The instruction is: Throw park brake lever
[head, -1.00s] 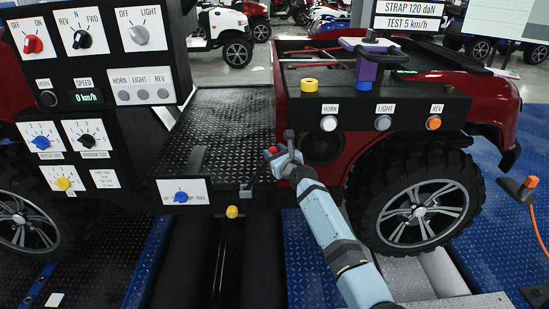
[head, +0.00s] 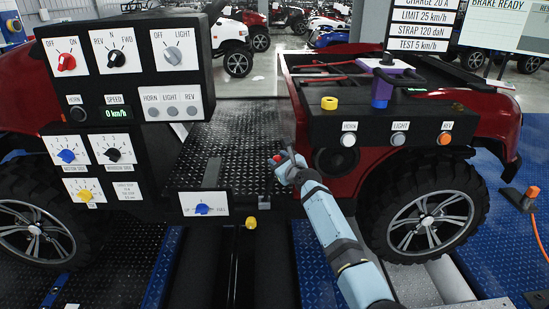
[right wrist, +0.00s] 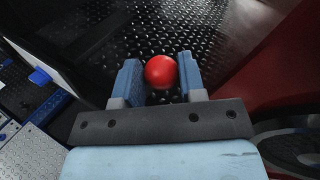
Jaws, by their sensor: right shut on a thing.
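The lever's round red knob (right wrist: 160,72) sits between the two blue fingers of my right gripper (right wrist: 160,80) in the right wrist view. The gripper is shut on it. In the head view my right gripper (head: 283,163) is at the right edge of the black tread-plate floor, in front of the red body side. Only a small part of the red knob (head: 277,158) shows there. The lever's shaft is mostly hidden by the gripper. My left gripper is not in view.
A black control panel (head: 130,75) with rotary switches stands at left. A black box (head: 375,125) with HORN, LIGHT and REV buttons is behind my arm at right. A small blue-knob panel (head: 203,204) is left of the gripper. A screen (head: 497,20) reads BRAKE READY.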

